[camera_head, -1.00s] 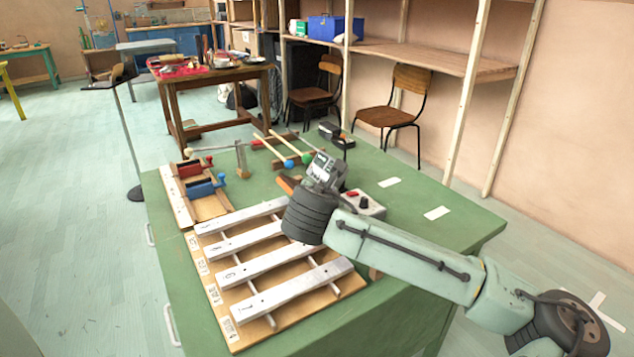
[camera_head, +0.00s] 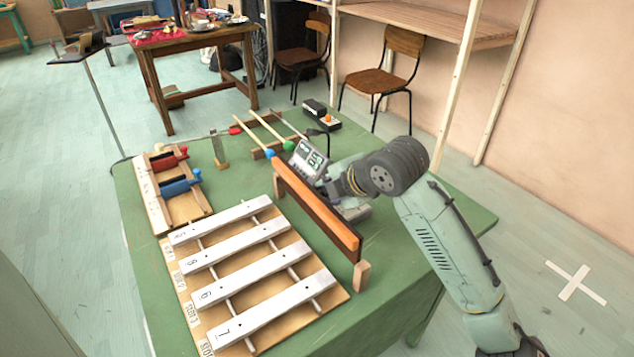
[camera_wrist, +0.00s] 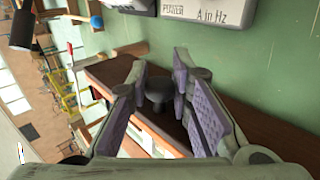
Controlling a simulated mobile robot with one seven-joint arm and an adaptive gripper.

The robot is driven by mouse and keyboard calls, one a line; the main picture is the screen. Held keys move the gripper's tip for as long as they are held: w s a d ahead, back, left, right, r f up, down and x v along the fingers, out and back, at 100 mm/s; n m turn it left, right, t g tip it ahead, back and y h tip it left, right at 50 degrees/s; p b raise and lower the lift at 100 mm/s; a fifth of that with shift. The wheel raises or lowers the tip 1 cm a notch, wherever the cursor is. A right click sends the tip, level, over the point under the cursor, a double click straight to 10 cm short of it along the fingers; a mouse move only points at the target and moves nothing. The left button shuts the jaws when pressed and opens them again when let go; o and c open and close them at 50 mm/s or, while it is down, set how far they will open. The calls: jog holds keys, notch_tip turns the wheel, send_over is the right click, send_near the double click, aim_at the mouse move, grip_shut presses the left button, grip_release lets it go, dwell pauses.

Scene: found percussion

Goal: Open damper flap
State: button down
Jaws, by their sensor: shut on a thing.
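The damper flap (camera_head: 318,212) is a long brown and orange board along the right ends of the metal bars (camera_head: 240,265). It stands on edge, with the bars uncovered on its left. In the wrist view it is the brown board (camera_wrist: 108,72), with a dark round knob (camera_wrist: 157,89) on it. My gripper (camera_wrist: 160,76) has its purple-padded fingers on either side of this knob, shut on it. In the head view my arm reaches in from the right, and my fingertips are hidden behind the flap and wrist.
A device with a display (camera_head: 308,158) stands close behind the flap. A rack with red and blue clamps (camera_head: 176,182) is at the left. Mallets (camera_head: 252,135) lie at the back.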

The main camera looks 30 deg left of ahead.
jog(key=shift+w+d+f+m+g+y, duration=0.2)
jog(key=shift+w+f+m+g+y, duration=0.2)
jog(key=shift+g, duration=0.3)
jog(key=c, duration=1.5)
grip_release()
jog(key=shift+w, duration=0.1)
jog(key=shift+o, duration=0.2)
jog(key=v, duration=1.2)
jog(key=shift+w, duration=0.15)
